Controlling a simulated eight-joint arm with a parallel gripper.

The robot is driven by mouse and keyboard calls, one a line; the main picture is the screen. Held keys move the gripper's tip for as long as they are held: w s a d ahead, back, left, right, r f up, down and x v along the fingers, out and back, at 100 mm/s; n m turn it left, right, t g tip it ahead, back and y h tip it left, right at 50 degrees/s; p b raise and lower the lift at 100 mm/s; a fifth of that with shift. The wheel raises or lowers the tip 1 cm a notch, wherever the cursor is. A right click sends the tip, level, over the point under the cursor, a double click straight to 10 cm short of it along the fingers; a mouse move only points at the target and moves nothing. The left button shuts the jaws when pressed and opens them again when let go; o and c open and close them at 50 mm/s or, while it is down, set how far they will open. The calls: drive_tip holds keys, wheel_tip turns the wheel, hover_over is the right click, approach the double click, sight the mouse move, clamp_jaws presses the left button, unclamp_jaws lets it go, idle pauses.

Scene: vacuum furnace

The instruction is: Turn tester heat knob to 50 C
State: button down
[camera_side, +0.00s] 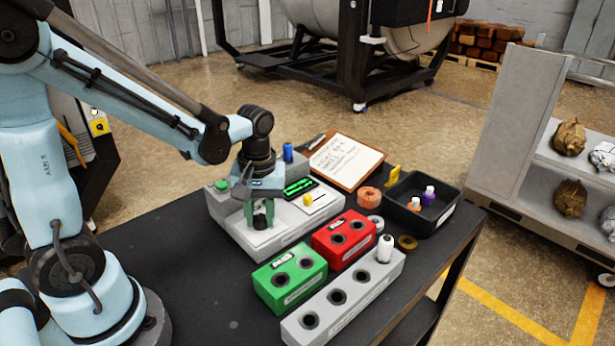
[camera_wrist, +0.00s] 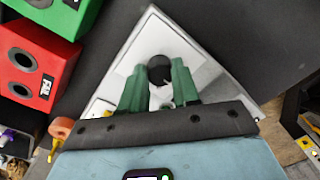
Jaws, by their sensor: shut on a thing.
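The tester (camera_side: 285,230) is a light grey box near the table's far left side, with a small screen showing green marks (camera_side: 298,186) on its top. My gripper (camera_side: 263,213) points down over the tester's front left part. In the wrist view its two green fingers (camera_wrist: 159,80) stand on either side of a round black knob (camera_wrist: 159,69) on the pale panel (camera_wrist: 185,30), shut on it. In the side view the fingers hide most of the knob. I cannot read any knob mark or the display's text.
A green block (camera_side: 289,276), a red block (camera_side: 344,238) and a white block with holes (camera_side: 345,300) stand in front of the tester. A black tray (camera_side: 437,213) holds small bottles. A clipboard (camera_side: 345,160) lies behind. The front left table area is clear.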

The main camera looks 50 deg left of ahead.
sight(262, 220)
drive_tip(key=shift+n, duration=0.6)
drive_tip(key=c, duration=0.8)
unclamp_jaws()
drive_tip(key=shift+r, duration=0.1)
drive_tip(key=shift+w+d+r, duration=0.1)
drive_tip(key=shift+r, duration=2.9)
drive_tip(key=shift+w+d+r, duration=0.1)
drive_tip(key=shift+r, duration=2.9)
drive_tip(key=d+f+m+t, duration=0.1)
drive_tip(key=m+t, duration=0.1)
drive_tip(key=m, duration=0.1)
drive_tip(key=s+d+f+m+t, duration=0.1)
drive_tip(key=m+t, duration=0.2)
drive_tip(key=m, duration=0.1)
drive_tip(key=s+d+f+m+t, duration=0.1)
drive_tip(key=m+t, duration=0.1)
drive_tip(key=m, duration=0.2)
